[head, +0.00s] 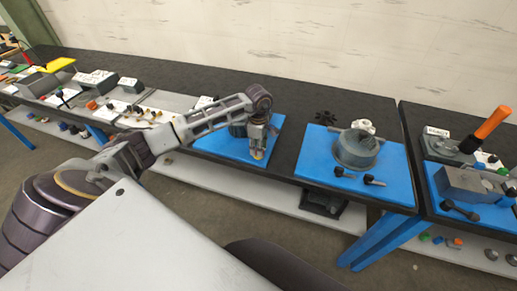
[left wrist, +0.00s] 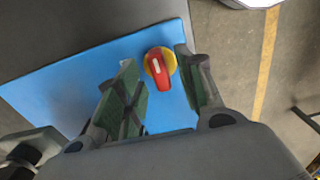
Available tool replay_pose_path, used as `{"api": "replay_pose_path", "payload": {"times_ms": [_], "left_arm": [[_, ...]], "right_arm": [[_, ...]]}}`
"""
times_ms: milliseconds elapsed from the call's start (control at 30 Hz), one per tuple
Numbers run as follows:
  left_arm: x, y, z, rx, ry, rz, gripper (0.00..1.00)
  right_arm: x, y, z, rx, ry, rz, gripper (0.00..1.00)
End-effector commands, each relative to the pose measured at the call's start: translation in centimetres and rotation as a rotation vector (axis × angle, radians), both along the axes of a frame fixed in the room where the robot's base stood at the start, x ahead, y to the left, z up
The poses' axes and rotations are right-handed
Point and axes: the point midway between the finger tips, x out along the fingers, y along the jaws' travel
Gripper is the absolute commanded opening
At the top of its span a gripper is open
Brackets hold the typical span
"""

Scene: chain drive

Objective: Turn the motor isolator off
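The motor isolator (left wrist: 159,67) is a red rotary knob with a pale mark on a yellow round base, on a blue mat. In the left wrist view its handle points down toward my gripper. In the head view only a bit of yellow (head: 258,155) shows under my left gripper (head: 259,146). My left gripper is open, with one green-padded finger on each side of the knob (left wrist: 156,78). I cannot tell whether either finger touches it. My right gripper is not in view.
The blue mat (left wrist: 60,85) lies on the dark bench (head: 300,95). Right of it, another blue mat (head: 315,160) holds a grey round housing (head: 357,150) and black-handled parts. Farther right are a grey block and an orange lever (head: 493,121). Several small stations stand at left.

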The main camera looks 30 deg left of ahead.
Motion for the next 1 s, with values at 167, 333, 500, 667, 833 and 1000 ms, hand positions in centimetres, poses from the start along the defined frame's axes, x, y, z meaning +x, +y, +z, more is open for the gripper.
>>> {"api": "replay_pose_path", "payload": {"times_ms": [167,333,500,667,833,1000], "left_arm": [[0.0,0.0,-1.3,0.000,0.001,0.001,0.38],[0.0,0.0,-1.8,0.000,0.000,0.001,0.38],[0.0,0.0,-1.8,0.000,0.000,0.000,0.38],[0.0,0.0,-1.8,0.000,0.000,0.000,0.26],[0.0,0.0,-1.8,0.000,0.000,0.000,0.04],[0.0,0.0,-1.8,0.000,0.000,0.001,0.00]], "right_arm": [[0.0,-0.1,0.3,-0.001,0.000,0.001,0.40],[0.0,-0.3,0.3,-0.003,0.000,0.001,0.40],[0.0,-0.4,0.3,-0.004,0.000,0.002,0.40],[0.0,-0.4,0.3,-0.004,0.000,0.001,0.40],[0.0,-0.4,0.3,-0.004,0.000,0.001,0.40],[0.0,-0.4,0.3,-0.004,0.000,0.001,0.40]]}}
